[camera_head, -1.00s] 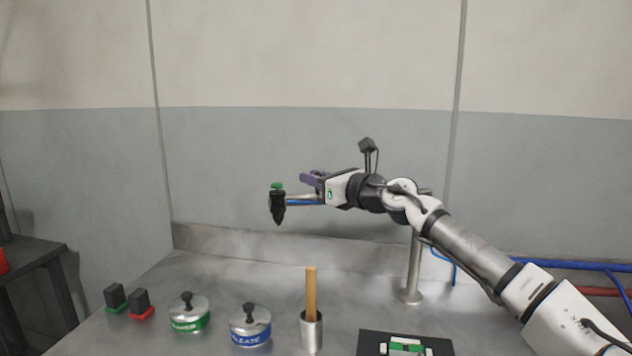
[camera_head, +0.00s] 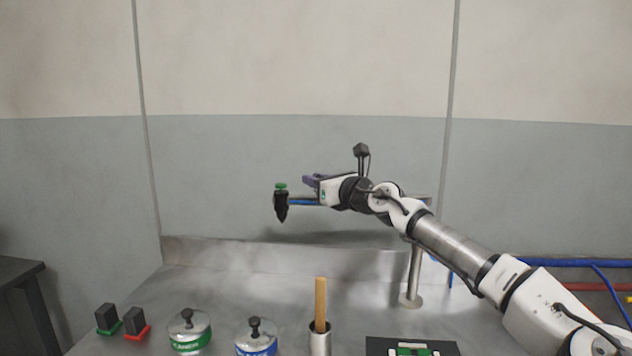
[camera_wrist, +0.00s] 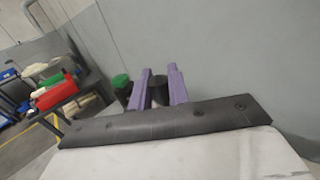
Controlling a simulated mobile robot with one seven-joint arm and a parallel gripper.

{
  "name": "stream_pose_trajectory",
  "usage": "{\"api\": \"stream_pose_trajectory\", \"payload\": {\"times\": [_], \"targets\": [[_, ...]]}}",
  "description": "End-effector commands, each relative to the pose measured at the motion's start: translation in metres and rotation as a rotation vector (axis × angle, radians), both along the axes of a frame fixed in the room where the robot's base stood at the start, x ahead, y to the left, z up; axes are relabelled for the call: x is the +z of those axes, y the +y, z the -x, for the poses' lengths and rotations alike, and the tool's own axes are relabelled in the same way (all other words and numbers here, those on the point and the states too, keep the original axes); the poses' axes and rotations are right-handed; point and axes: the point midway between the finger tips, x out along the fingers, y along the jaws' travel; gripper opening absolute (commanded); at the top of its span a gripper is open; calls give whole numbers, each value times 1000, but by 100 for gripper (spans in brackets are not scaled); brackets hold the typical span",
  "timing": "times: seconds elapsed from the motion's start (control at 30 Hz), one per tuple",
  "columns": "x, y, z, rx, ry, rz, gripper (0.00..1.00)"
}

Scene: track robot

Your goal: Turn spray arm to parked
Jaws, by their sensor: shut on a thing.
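The spray arm (camera_head: 305,201) is a thin level bar with a blue hose along it. It runs left from the top of a steel post (camera_head: 415,270) on the bench. At its left end hangs a black nozzle (camera_head: 281,205) with a green cap, which also shows in the wrist view (camera_wrist: 121,81). My gripper (camera_head: 308,182) is at the bar just right of the nozzle. In the wrist view its purple fingers (camera_wrist: 160,85) are shut on a dark part of the spray arm. My wrist hides the middle of the bar. No parked mark can be made out.
On the steel bench (camera_head: 250,292) stand two black blocks on green and red bases (camera_head: 121,321), a green-labelled canister (camera_head: 189,331), a blue-labelled canister (camera_head: 256,338) and a wooden handle in a metal cup (camera_head: 320,342). The grey wall (camera_head: 220,170) is behind the spray arm.

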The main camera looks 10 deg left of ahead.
Motion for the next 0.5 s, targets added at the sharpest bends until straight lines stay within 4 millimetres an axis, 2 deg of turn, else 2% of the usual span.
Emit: {"api": "stream_pose_trajectory", "payload": {"times": [0.03,0.43,0.47,0.5], "targets": [[0,-8,-4,-16,-2,-2,0],[0,-8,-5,-18,-1,-3,0],[0,-8,-5,-18,-1,-3,20],[0,-8,-5,-18,-1,-3,26]]}}
